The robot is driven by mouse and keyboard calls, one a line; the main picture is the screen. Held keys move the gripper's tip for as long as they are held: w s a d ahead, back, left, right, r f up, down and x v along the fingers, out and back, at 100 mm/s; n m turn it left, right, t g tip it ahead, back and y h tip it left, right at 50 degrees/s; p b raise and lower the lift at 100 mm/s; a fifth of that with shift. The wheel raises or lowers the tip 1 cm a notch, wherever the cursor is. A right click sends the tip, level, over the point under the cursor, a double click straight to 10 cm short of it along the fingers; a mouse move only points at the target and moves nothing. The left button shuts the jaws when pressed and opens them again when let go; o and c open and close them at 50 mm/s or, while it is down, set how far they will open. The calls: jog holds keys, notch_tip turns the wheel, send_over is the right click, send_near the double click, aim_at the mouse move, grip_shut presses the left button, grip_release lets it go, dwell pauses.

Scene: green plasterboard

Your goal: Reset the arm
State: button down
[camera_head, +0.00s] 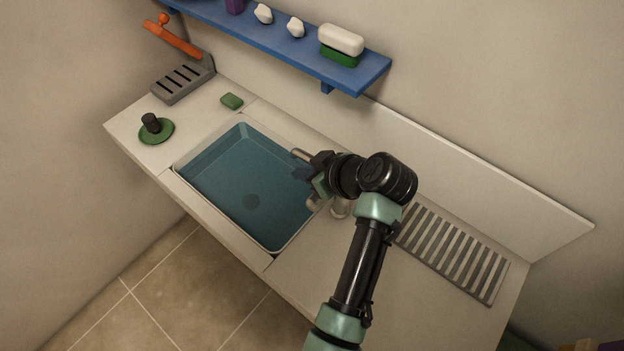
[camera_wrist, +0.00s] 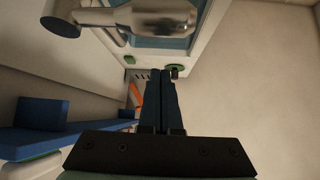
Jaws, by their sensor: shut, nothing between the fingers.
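My arm reaches in from the bottom of the head view, over the counter right of the sink. My gripper (camera_head: 301,174) is beside the sink's right rim, near the metal faucet (camera_head: 300,154). In the wrist view my gripper (camera_wrist: 166,73) has its dark blue fingers together, with nothing held between them. The faucet (camera_wrist: 150,17) crosses the top of that view. In the head view my wrist hides part of the faucet area.
The blue-green sink (camera_head: 235,175) is empty. A blue shelf (camera_head: 290,50) hangs on the wall above. A slatted grey rack (camera_head: 455,252) lies right of my arm. A green soap (camera_head: 232,101), green dish (camera_head: 157,138) and grey slotted block (camera_head: 180,85) stand at left.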

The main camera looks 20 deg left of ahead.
jog(key=b+v, duration=0.1)
jog(key=v, duration=0.8)
jog(key=shift+w+d+b, duration=0.3)
jog(key=shift+d+b, duration=0.05)
jog(key=shift+b, duration=0.05)
jog(key=w+d+r+m+t+h, duration=0.15)
jog(key=r+t, duration=0.25)
jog(key=r, duration=0.5)
jog(key=w+d+r+m+t+h, duration=0.1)
jog(key=w+d+r+m+t, duration=0.15)
jog(key=r+t, duration=0.4)
jog(key=w+d+r+m+t+h, duration=0.1)
jog(key=w+r+m+t+h, duration=0.15)
jog(key=r, duration=0.75)
jog(key=s+d+r+m+t+h, duration=0.1)
jog(key=s+r+m+t, duration=0.2)
jog(key=r, duration=0.8)
jog(key=s+d+r+m+t+h, duration=0.2)
jog(key=s+r+t, duration=0.5)
jog(key=s+r, duration=0.5)
jog(key=shift+m, duration=0.65)
